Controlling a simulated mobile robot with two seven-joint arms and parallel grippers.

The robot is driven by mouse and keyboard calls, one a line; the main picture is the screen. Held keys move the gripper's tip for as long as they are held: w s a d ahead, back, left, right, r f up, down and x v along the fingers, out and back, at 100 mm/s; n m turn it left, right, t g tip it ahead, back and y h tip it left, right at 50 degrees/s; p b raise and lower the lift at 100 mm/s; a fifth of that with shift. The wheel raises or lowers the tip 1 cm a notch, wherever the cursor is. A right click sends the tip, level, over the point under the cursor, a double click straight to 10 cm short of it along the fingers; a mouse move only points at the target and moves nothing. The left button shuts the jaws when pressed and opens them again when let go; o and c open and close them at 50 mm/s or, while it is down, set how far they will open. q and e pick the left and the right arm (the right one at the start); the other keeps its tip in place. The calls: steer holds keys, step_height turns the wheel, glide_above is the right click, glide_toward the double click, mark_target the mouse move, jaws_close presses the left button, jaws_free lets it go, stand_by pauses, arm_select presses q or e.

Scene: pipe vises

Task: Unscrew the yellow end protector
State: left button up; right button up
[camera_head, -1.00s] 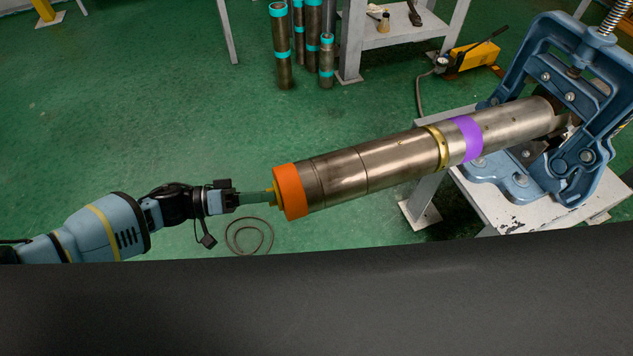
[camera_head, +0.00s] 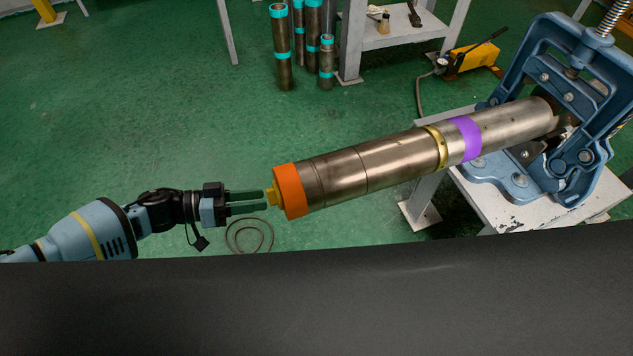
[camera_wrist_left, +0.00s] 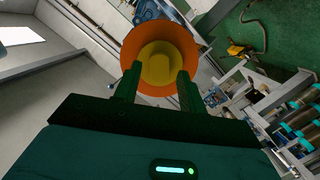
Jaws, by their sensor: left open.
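The yellow end protector (camera_head: 272,194) sits in the near end of the pipe, inside an orange band (camera_head: 290,191). In the left wrist view the yellow protector (camera_wrist_left: 160,66) shows face-on with a raised centre, framed by the orange ring (camera_wrist_left: 133,40). My left gripper (camera_head: 265,201) is open, its two green fingers pointing at the protector with the tips close to its knob. In the left wrist view the fingers (camera_wrist_left: 155,88) stand on either side of the protector's lower part. Whether they touch it is not clear. My right gripper is not in view.
The steel pipe (camera_head: 370,167), with a brass ring and purple band, is clamped in a blue vise (camera_head: 520,180) on a white stand (camera_head: 540,208). Banded pipes (camera_head: 282,60) stand behind. A hose (camera_head: 250,235) lies on the green floor. A dark surface (camera_head: 320,300) fills the front.

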arm_select(q)
steer(key=m+t, duration=0.1)
steer(key=m, duration=0.3)
steer(key=shift+s+y, duration=0.1)
steer(key=shift+y, duration=0.2)
steer(key=m, duration=0.2)
steer(key=m+t, duration=0.1)
steer(key=m, duration=0.1)
steer(key=shift+s+d+t, duration=0.1)
steer(key=shift+s+t, duration=0.05)
steer(key=shift+t, duration=0.15)
steer(key=m+t, duration=0.1)
steer(key=m, duration=0.3)
steer(key=shift+s, duration=0.1)
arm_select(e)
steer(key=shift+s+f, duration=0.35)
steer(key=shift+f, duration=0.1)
